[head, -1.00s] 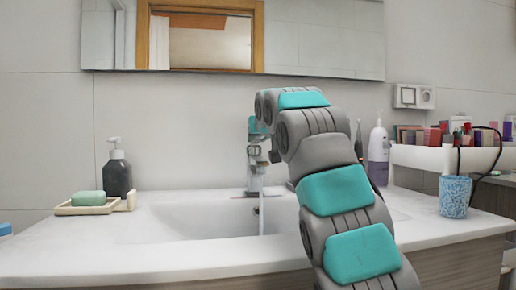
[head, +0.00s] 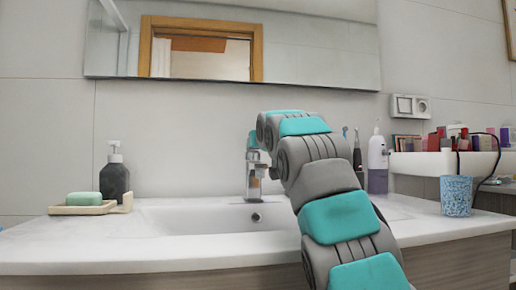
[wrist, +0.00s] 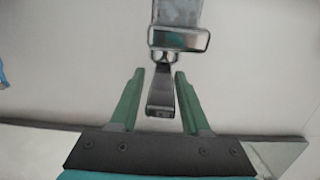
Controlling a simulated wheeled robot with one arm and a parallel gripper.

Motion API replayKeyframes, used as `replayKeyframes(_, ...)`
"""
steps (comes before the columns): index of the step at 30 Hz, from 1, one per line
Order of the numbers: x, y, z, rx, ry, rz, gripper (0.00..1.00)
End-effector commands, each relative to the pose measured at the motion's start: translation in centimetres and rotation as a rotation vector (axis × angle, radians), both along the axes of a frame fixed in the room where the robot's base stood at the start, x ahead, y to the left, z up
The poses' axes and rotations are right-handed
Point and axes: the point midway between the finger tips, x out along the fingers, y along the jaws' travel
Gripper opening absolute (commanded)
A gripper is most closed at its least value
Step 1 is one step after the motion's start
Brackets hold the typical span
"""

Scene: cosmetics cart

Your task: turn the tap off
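The chrome tap (head: 252,180) stands at the back of the sink, partly hidden by my arm in the head view. No water stream shows under its spout in the head view. In the wrist view the tap body (wrist: 180,38) is at the top, and its narrow lever (wrist: 160,92) points down toward my palm. My gripper (wrist: 159,76) is open, with one green finger on each side of the lever and gaps visible between. In the head view my gripper is mostly hidden behind my arm.
The white sink basin (head: 190,218) has a visible drain. A dark soap bottle (head: 114,178) and a tray with green soap (head: 84,199) stand at left. A purple-white bottle (head: 377,165), a blue cup (head: 456,196) and a cosmetics shelf (head: 440,163) are at right.

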Motion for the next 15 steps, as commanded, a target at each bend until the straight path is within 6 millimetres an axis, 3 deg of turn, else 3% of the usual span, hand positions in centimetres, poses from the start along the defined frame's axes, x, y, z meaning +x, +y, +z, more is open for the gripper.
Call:
replayKeyframes(4,-0.06,0.12,0.05,0.001,-0.001,0.002,0.62)
replayKeyframes(15,-0.49,0.10,0.07,0.000,-0.002,0.003,0.62)
